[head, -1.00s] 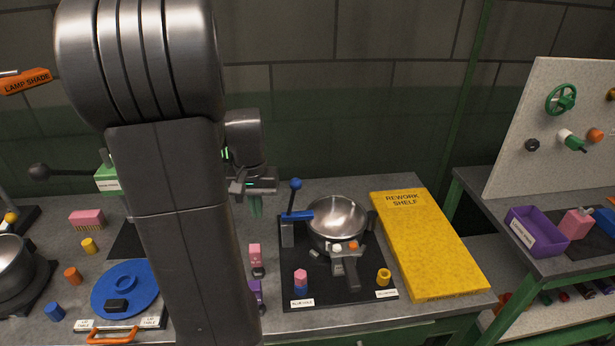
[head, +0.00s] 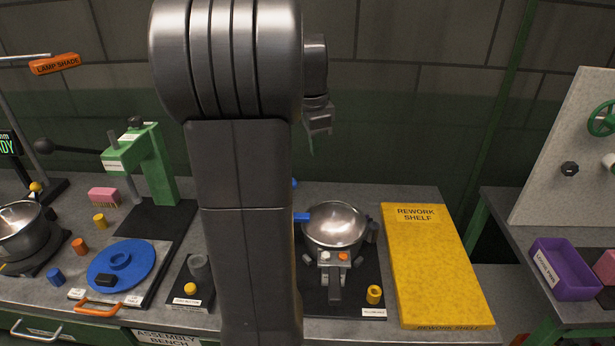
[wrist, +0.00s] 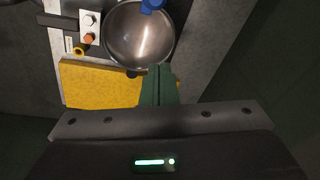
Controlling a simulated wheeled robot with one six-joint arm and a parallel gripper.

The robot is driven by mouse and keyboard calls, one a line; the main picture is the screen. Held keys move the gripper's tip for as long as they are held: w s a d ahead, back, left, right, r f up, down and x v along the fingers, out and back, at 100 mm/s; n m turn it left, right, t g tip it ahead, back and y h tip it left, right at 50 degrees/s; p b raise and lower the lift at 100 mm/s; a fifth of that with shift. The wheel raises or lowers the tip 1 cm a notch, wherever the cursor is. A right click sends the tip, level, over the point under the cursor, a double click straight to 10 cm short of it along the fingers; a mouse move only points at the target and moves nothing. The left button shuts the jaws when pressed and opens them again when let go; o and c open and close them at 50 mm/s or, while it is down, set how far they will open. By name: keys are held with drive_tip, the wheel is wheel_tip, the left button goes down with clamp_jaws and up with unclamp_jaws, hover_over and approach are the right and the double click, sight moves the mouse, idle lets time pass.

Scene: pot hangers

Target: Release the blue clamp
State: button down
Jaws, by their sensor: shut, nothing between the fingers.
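The blue clamp (head: 302,217) is mostly hidden behind my arm in the head view. Its blue bar tip shows at the left rim of the steel pot (head: 335,224), and a sliver of its blue knob shows above. In the wrist view a blue part of the clamp (wrist: 152,5) overlaps the pot's rim at the top edge. I cannot tell whether it presses on the rim. My gripper (head: 312,148) is up behind the bench, above and beyond the pot, apart from the clamp. Its green fingers (wrist: 160,84) are together and empty.
The yellow rework shelf (head: 437,265) lies right of the pot. A yellow ring (head: 374,294) sits on the dark mat at the front. A green press (head: 150,165) and a blue disc (head: 122,264) are left of my arm. A purple bin (head: 565,268) is far right.

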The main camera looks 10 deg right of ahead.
drive_tip(key=a+f+p, duration=0.2)
drive_tip(key=a+f, duration=0.1)
drive_tip(key=f, duration=0.6)
drive_tip(key=shift+w, duration=0.3)
drive_tip(key=shift+a, duration=0.1)
idle(0.4)
